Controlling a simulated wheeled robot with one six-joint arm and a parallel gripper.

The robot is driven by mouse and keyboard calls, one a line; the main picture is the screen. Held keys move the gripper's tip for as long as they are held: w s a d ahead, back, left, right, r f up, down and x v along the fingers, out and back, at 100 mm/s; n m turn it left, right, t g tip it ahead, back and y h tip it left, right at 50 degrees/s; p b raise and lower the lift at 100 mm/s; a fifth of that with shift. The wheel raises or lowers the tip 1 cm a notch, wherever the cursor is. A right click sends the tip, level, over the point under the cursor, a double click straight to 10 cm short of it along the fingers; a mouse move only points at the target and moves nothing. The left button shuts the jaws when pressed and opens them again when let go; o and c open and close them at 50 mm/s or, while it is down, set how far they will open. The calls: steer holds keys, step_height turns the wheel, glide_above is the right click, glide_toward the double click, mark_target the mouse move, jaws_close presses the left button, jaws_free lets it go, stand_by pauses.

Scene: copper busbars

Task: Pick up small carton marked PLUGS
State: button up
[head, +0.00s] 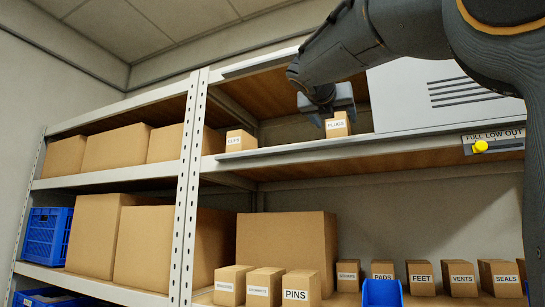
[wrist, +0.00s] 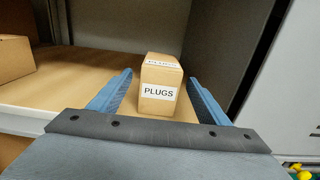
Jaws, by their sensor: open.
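The small carton marked PLUGS (head: 337,126) stands upright on the upper shelf in the head view, left of a large light-grey panel. In the wrist view the PLUGS carton (wrist: 159,88) sits between the fingertips, its labelled face toward me. In the wrist view my gripper (wrist: 158,92) is open, with a blue finger on each side of the carton. A narrow gap shows on each side, so neither finger clearly touches it.
A carton marked CLIPS (head: 240,140) stands to the left on the same shelf. The grey panel (head: 430,95) with slots is close on the right. The shelf's front edge (head: 300,150) runs below. Several labelled cartons and a blue bin (head: 381,293) occupy the lower shelf.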

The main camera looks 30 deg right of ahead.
steer(key=p+x, duration=0.3)
steer(key=x, duration=0.4)
steer(key=shift+r, duration=0.2)
steer(key=shift+a, duration=0.1)
steer(key=c, duration=1.3)
